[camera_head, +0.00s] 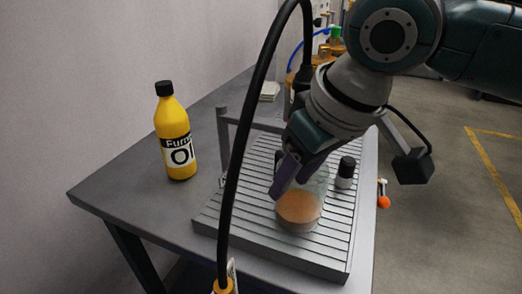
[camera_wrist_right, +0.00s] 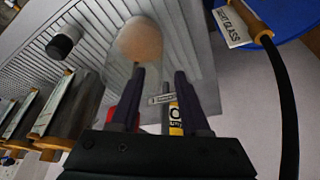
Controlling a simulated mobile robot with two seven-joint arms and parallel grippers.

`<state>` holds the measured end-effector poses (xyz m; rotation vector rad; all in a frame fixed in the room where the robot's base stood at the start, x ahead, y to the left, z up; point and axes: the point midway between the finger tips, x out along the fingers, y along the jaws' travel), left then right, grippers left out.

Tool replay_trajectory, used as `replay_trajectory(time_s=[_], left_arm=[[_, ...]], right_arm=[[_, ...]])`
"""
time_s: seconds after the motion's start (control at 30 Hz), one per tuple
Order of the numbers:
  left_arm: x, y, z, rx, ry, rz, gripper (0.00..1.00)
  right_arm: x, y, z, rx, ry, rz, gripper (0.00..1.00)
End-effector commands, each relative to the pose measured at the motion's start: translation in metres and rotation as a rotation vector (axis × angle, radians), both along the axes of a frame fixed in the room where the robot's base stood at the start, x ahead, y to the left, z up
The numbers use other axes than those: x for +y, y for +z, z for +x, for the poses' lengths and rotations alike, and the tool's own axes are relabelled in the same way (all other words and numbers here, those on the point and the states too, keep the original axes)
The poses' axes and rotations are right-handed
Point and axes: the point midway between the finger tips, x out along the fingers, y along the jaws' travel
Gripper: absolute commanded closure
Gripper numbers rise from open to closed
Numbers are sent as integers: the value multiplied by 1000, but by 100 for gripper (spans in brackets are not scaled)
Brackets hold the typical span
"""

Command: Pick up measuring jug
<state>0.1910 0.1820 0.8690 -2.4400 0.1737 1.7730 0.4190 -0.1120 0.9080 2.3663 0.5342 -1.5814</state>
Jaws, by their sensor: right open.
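The measuring jug (camera_head: 298,208) is a clear vessel with orange-brown liquid in its lower part. It stands on a grey slatted tray (camera_head: 330,245) on the table. In the right wrist view the jug (camera_wrist_right: 140,42) shows just beyond the fingertips, with its clear upper part reaching back towards them. My right gripper (camera_head: 288,178) is open, with its dark purple fingers at the jug's upper left side in the head view. In the wrist view the fingers (camera_wrist_right: 158,75) are spread apart. I cannot tell whether they touch the jug. My left gripper is not in view.
A yellow oil bottle (camera_head: 176,135) stands left of the tray. A small black-capped bottle (camera_head: 345,172) stands on the tray right of the jug. A thick black hose (camera_head: 237,160) crosses in front. A grey metal frame (camera_head: 223,140) rises at the tray's back left.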

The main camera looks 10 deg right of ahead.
Motion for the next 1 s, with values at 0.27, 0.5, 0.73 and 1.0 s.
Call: replay_trajectory(time_s=[0.27, 0.5, 0.73, 1.0], left_arm=[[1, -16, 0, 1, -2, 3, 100], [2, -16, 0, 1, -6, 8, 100], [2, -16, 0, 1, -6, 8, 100], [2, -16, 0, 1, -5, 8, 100]], right_arm=[[7, -40, 14, 1, 0, 0, 54], [7, -42, 15, -1, 1, 0, 54], [7, -42, 15, 0, 1, 0, 75], [7, -42, 15, 0, 1, 0, 100]])
